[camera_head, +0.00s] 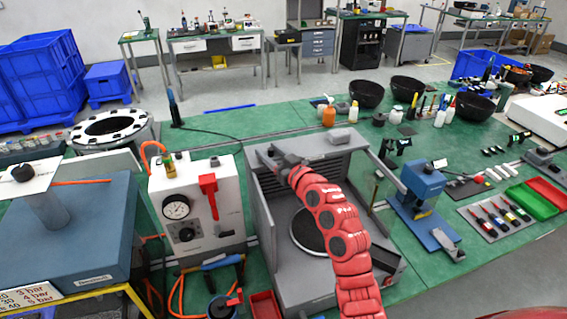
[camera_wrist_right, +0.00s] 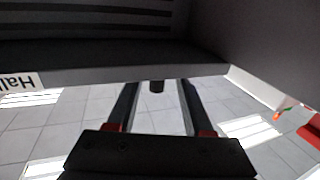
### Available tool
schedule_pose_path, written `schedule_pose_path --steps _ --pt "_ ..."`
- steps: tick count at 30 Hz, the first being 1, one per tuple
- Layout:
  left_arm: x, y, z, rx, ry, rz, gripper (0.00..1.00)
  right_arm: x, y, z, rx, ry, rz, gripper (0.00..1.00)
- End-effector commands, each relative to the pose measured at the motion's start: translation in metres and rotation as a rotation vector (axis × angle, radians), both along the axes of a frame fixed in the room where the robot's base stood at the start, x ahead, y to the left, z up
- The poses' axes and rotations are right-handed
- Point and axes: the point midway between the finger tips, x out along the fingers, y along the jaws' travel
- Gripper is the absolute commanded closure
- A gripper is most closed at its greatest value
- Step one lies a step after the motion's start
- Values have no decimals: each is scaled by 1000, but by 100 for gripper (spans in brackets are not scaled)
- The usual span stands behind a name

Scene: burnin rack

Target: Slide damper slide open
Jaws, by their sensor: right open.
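The grey open-fronted rack unit (camera_head: 265,225) stands in the middle of the green bench, with slotted vents in its back wall and a dark round plate (camera_head: 309,231) inside. My right arm reaches over the unit, and its gripper (camera_head: 272,158) is at the upper left of it. The damper slide itself is not clearly distinguishable. My left gripper is not in view.
A white box with a gauge (camera_head: 177,206) and red lever stands left of the unit. A blue press-like device (camera_head: 422,180) stands to its right. Black bowls (camera_head: 367,93) and bottles are behind. A side wall (camera_wrist_right: 270,50) of the unit borders the right wrist view.

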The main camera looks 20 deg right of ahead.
Motion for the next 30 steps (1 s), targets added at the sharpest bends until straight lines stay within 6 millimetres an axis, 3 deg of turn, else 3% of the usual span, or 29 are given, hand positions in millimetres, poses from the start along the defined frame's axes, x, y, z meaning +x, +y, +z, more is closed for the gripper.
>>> schedule_pose_path --steps 5,21,30 --pt "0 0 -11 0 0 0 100 -22 -9 -3 -2 -3 -2 48" --pt "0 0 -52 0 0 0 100 -136 -51 -4 0 -2 -5 48" --pt "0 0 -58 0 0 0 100 -160 -57 -1 -1 2 0 48"
